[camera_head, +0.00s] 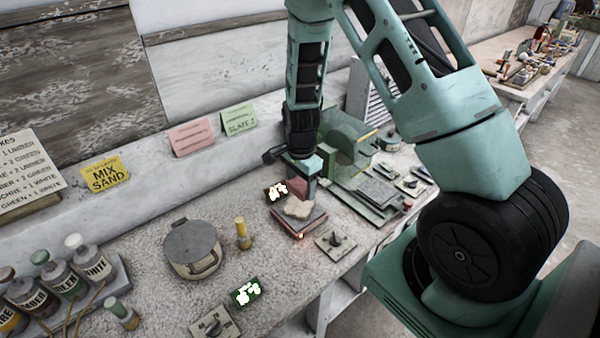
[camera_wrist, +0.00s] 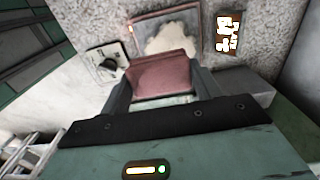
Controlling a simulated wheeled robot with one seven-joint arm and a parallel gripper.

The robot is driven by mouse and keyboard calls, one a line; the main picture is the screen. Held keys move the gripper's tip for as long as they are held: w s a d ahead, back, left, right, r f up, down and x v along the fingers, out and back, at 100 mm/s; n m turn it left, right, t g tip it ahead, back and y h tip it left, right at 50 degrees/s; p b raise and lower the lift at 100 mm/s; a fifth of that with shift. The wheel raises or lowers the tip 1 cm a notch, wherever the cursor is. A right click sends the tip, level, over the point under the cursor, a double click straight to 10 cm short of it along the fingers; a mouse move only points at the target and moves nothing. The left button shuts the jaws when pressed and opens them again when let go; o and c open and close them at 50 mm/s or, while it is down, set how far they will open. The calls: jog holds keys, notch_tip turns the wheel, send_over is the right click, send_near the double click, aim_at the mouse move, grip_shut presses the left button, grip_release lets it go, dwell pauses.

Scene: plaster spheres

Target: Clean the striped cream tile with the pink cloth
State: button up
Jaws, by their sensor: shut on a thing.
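The pink cloth (camera_wrist: 160,75) is a folded, block-like pad between the two fingers of my gripper (camera_wrist: 160,92) in the wrist view. In the head view, my gripper (camera_head: 292,178) points down and is shut on the cloth (camera_head: 299,188). Just in front of it is a square, dark reddish slab (camera_head: 312,223) with an irregular cream patch (camera_head: 298,208) on top. The same cream patch (camera_wrist: 172,38) shows beyond the cloth in the wrist view. I see no clear stripes on it. I cannot tell whether the cloth touches the slab.
A dial plate (camera_head: 336,241) lies right of the slab, and a dark card with white marks (camera_head: 275,192) behind left. A lidded pot (camera_head: 194,247) and yellow-topped peg (camera_head: 243,234) stand left. Green machinery (camera_head: 350,150) crowds the back right.

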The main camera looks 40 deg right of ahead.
aim_at(298, 207)
jog(key=shift+s+d+f, duration=0.15)
jog(key=shift+f, duration=0.05)
jog(key=shift+f+b, duration=2.7)
jog(key=shift+f, duration=0.6)
jog(key=shift+f, duration=0.3)
jog(key=shift+s, duration=0.1)
jog(key=shift+s+r, duration=0.1)
jog(key=shift+s, duration=0.8)
jog(key=shift+w, duration=2.1)
jog(key=shift+s, duration=0.1)
